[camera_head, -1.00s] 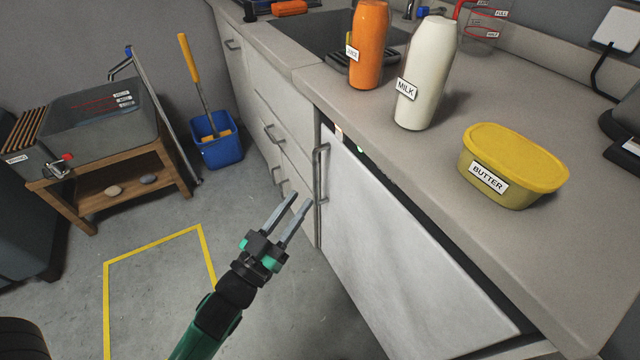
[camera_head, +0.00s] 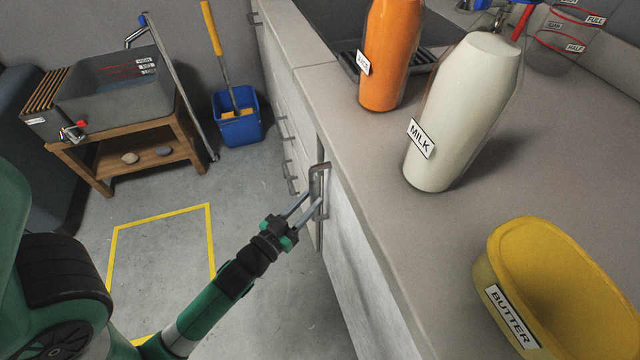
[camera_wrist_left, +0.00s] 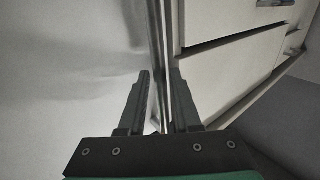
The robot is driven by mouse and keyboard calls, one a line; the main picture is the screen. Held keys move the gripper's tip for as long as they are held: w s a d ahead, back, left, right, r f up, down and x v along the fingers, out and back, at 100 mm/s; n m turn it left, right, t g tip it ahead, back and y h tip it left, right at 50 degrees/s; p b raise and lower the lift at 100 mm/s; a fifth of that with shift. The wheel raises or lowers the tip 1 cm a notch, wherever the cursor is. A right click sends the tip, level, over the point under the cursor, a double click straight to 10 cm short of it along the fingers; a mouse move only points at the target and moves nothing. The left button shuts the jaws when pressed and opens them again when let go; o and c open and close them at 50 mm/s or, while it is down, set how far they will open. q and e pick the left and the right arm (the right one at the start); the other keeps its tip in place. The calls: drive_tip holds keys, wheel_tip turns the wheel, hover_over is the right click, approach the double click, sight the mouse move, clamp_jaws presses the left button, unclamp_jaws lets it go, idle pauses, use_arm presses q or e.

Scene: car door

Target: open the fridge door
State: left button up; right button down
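The white fridge door (camera_head: 352,255) stands under the counter's front edge. I cannot tell any opening along its handle side. Its upright metal handle (camera_head: 315,180) is at the door's far end. My left gripper (camera_head: 312,201) is at the handle, its two fingers pointing at the bar. In the left wrist view, the handle (camera_wrist_left: 157,40) runs between the two fingers (camera_wrist_left: 160,85), one finger on each side. The fingers are apart, and a small gap shows beside the bar. My right gripper is not in view.
On the counter (camera_head: 390,220) stand an orange juice bottle (camera_head: 386,60), a milk bottle (camera_head: 455,125) and a yellow butter tub (camera_head: 555,295). Drawers with handles (camera_head: 282,125) adjoin the door. The floor left of the door is clear; a blue bucket (camera_head: 238,125) stands farther back.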

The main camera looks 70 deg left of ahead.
use_arm(q)
drive_tip(key=shift+x, duration=1.05)
drive_tip(key=shift+s, duration=0.1)
drive_tip(key=shift+d, duration=0.1)
clamp_jaws()
idle(0.4)
